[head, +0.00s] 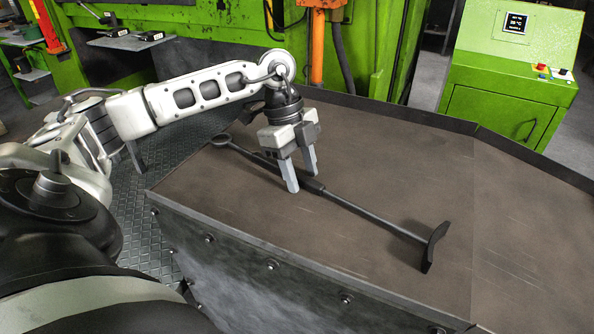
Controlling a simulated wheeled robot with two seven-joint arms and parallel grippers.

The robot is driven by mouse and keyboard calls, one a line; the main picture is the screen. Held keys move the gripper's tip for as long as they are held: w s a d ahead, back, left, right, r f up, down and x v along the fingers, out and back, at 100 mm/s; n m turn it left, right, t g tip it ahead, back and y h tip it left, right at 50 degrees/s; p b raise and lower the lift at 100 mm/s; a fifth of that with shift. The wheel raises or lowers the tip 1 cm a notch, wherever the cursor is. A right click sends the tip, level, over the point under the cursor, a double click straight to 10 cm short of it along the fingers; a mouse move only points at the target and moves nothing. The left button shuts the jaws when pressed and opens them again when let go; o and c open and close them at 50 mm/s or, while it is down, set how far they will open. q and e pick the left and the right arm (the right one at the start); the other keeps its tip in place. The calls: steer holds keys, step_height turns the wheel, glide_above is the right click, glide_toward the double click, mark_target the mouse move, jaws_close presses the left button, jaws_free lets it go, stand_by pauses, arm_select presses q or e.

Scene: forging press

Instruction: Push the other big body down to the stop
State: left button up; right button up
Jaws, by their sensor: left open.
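A long dark rod tool (352,208) lies across the brown top of a metal table (400,165). It has a small round disc (221,140) at its far left end and a curved plate (434,246) at its near right end. A thicker sleeve (315,187) sits around the middle of the rod. My left gripper (302,182) is open and points down at the rod, beside the sleeve. The fingers hide part of the rod, and I cannot tell whether they touch it. No big body or stop can be clearly identified. My right gripper is out of view.
The table has a raised dark rim (500,141) along its back. A green control cabinet (510,75) with buttons and a display stands behind right. A green machine frame (375,60) with an orange post (317,50) stands behind the table. The table's right part is clear.

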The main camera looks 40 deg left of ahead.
mark_target(307, 179)
arm_select(q)
jaws_close()
step_height(307, 179, up, 3)
steer(key=p, duration=0.3)
steer(key=shift+r, duration=0.1)
step_height(307, 179, up, 4)
steer(key=p, duration=0.3)
steer(key=shift+p, duration=0.3)
steer(key=shift+r+p, duration=0.55)
steer(key=shift+r, duration=0.1)
steer(key=shift+r+p, duration=0.3)
steer(key=shift+r, duration=0.55)
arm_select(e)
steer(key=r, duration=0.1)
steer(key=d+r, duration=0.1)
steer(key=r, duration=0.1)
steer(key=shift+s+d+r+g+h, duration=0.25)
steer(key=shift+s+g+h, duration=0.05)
arm_select(q)
steer(key=shift+d, duration=0.1)
